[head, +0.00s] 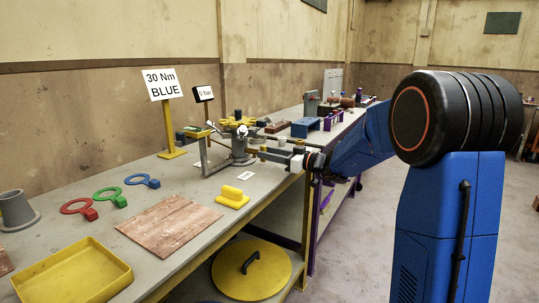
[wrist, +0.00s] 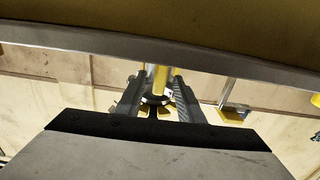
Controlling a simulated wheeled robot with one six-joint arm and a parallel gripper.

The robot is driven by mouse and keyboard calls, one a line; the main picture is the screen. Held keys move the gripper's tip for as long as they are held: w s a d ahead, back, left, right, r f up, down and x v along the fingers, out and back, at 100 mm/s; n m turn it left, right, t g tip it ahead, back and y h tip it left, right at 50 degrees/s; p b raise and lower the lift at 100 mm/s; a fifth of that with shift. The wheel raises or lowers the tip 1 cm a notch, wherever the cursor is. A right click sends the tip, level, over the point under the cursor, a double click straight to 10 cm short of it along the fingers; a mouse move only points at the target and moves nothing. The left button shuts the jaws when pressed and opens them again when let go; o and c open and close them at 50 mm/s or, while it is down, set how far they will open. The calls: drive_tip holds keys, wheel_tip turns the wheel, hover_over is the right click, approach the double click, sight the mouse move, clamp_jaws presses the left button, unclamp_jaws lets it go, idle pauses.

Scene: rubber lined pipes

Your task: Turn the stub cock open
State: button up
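A grey pipe fitting (head: 239,149) stands on the bench, topped by a yellow star-shaped handwheel (head: 239,122). Which part is the stub cock is too small to tell in the head view. My gripper (head: 270,153) is at the fitting's right side, level with its body. In the wrist view, my gripper (wrist: 157,95) has its two fingers apart, one on each side of a yellow bar (wrist: 160,78) with a dark round part at its base. I cannot tell whether the bar lies between the fingertips or beyond them. No contact with the fingers shows.
A "30 Nm BLUE" sign (head: 162,84) and a "0 bar" display (head: 203,93) stand behind. Red (head: 78,208), green (head: 111,197) and blue (head: 142,180) ring-ended tools lie left. A yellow block (head: 232,197), wooden board (head: 170,223) and yellow tray (head: 75,275) lie nearer.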

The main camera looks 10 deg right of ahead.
drive_tip(key=v, duration=1.7)
drive_tip(key=shift+s+d+r, duration=0.1)
drive_tip(key=shift+s+d, duration=0.05)
drive_tip(key=s+a+f+m+g+h, duration=0.15)
drive_tip(key=s+a+f+g, duration=0.25)
drive_tip(key=s+a, duration=0.45)
drive_tip(key=s+a+f+m+g+h, duration=0.15)
drive_tip(key=s+a+f+g, duration=0.35)
drive_tip(key=s, duration=0.7)
drive_tip(key=s+d+f+m+h, duration=0.1)
drive_tip(key=s+d+m+h, duration=0.1)
drive_tip(key=s, duration=0.3)
drive_tip(key=s+d+f+m+h, duration=0.2)
drive_tip(key=s+d+h, duration=0.1)
drive_tip(key=s, duration=0.3)
drive_tip(key=s+d+f+m+t+h, duration=0.1)
drive_tip(key=s+d+f+m+h, duration=0.1)
drive_tip(key=s+h, duration=0.2)
drive_tip(key=shift+s+f+h, duration=0.2)
drive_tip(key=shift+s+h, duration=0.2)
drive_tip(key=shift+s, duration=0.7)
